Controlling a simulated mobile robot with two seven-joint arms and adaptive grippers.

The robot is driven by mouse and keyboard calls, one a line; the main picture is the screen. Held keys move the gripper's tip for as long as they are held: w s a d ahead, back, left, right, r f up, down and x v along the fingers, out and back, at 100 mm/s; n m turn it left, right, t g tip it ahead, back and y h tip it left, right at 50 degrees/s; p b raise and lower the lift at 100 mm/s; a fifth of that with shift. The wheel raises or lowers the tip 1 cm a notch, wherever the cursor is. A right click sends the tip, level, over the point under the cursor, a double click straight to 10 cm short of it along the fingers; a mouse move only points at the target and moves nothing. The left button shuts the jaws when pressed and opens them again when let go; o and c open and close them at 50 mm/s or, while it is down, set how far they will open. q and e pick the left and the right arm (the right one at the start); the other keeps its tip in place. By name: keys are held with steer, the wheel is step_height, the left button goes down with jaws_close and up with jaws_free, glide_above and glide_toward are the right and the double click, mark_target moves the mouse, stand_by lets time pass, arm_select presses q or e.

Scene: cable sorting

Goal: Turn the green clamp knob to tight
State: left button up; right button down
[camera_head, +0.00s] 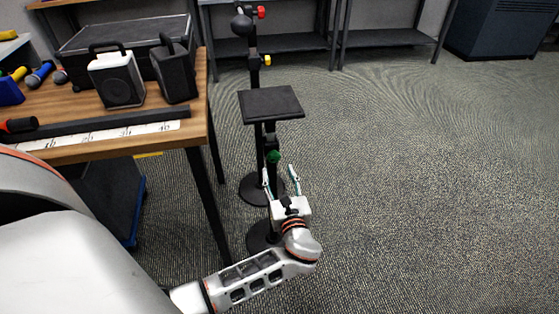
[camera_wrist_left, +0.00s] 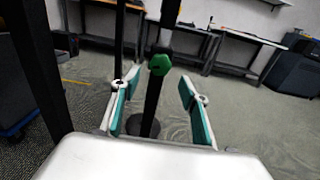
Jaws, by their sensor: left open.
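The green clamp knob (camera_head: 274,156) sits on the black pole of a stand with a flat dark top plate (camera_head: 271,103). My left gripper (camera_head: 281,172) is open just below and in front of the knob, with its fingers apart. In the left wrist view the green knob (camera_wrist_left: 159,64) shows ahead, above and between the open fingertips (camera_wrist_left: 157,82). The fingers do not appear to touch it. How far the knob is turned cannot be told. My right gripper is not in view.
A second stand (camera_head: 250,60) with red and yellow knobs stands behind. A wooden table (camera_head: 170,138) at the left bears speakers, a black case and a ruler. Its leg (camera_head: 208,205) is left of my gripper. Open carpet (camera_head: 430,170) lies to the right.

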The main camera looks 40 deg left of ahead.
mark_target(275, 160)
arm_select(q)
steer(key=b+x, duration=0.1)
steer(key=x, duration=0.6)
steer(key=shift+w+a+r, duration=0.15)
steer(key=shift+w+a, duration=0.1)
steer(key=shift+c, duration=0.5)
steer(key=c, duration=1)
